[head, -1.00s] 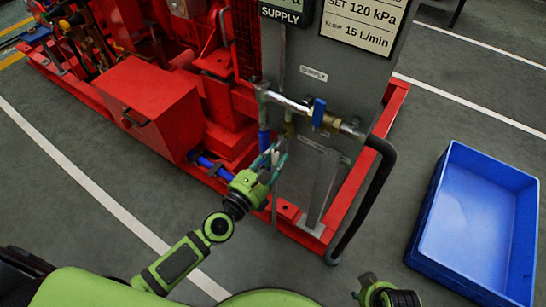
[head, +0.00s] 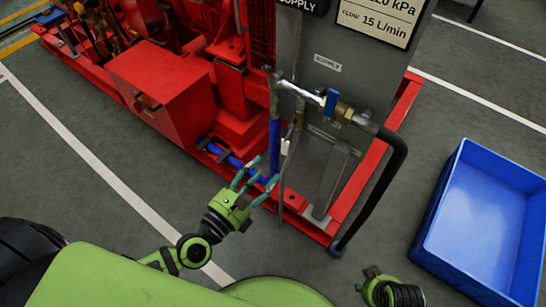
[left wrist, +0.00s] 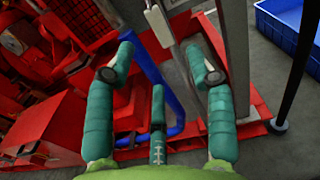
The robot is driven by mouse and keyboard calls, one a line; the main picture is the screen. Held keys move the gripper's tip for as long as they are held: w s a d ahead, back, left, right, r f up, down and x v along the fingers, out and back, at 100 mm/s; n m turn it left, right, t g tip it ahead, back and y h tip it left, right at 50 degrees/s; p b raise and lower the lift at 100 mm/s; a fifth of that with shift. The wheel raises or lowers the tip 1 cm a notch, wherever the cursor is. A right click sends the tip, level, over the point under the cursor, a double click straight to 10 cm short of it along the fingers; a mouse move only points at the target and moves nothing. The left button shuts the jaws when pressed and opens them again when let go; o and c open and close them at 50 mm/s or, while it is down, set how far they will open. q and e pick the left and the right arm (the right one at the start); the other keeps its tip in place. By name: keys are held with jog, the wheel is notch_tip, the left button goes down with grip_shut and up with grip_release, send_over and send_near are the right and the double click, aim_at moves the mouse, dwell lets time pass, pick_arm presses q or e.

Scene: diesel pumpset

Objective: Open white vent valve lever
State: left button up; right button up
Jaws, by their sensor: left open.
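The white vent valve lever (head: 285,146) hangs down below a small brass valve (head: 298,118) on the supply pipe, beside the blue vertical pipe. It also shows as a white piece (left wrist: 158,22) at the top middle of the left wrist view. My left gripper (head: 264,175) is open, with teal fingers spread, below and left of the lever and apart from it. In the left wrist view its fingers (left wrist: 160,48) frame empty space, with the lever beyond their tips. My right arm's end (head: 385,290) shows at the bottom; its fingers cannot be made out.
A blue-handled valve (head: 333,104) sits on the horizontal pipe, right of the lever. A grey panel (head: 345,70) stands behind. A blue crate (head: 485,225) is on the floor at right.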

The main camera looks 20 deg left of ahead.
pick_arm(q)
jog(key=v, duration=0.2)
jog(key=shift+s+a, duration=0.1)
jog(key=shift+s, duration=0.15)
